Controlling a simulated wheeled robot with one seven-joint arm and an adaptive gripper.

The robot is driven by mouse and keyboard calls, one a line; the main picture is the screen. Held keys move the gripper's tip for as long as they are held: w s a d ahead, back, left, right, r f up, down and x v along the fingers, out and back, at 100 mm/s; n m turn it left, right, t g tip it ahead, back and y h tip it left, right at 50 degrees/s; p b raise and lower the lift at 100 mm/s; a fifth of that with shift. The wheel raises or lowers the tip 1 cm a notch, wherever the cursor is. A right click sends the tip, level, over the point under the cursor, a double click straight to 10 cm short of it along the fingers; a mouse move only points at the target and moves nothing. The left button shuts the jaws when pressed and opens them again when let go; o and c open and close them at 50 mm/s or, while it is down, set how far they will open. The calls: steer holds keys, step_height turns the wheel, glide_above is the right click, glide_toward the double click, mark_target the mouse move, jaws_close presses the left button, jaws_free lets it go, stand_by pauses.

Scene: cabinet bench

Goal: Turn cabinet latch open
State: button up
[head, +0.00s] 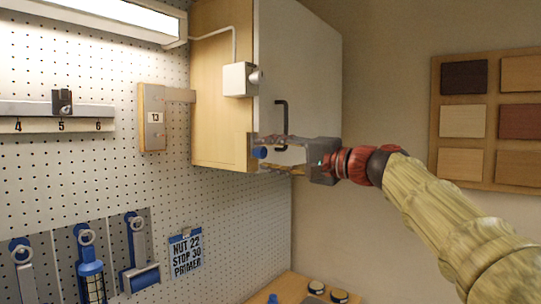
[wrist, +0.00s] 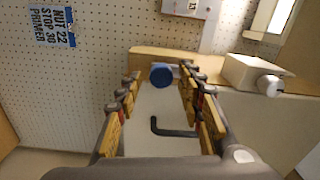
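The wall cabinet (head: 222,110) has a pale door (head: 305,65) that looks closed. A blue round knob (head: 259,153), seemingly the latch, sits at the door's lower left corner. It also shows in the wrist view (wrist: 161,75). My gripper (head: 263,155) is open at the lower part of the door. In the wrist view its fingers (wrist: 160,82) lie on either side of the blue knob, with gaps visible. I cannot tell whether the tips reach its depth. The black bar handle (head: 282,122) is on the door, and between the fingers in the wrist view (wrist: 172,130).
A white box with a round knob (head: 240,79) is on the cabinet above the latch. A wooden block marked 13 (head: 153,118) hangs on the pegboard at left. A sample board (head: 435,120) hangs at right. The bench top (head: 290,290) is below.

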stand_by(0.3)
steer(key=v, duration=1.2)
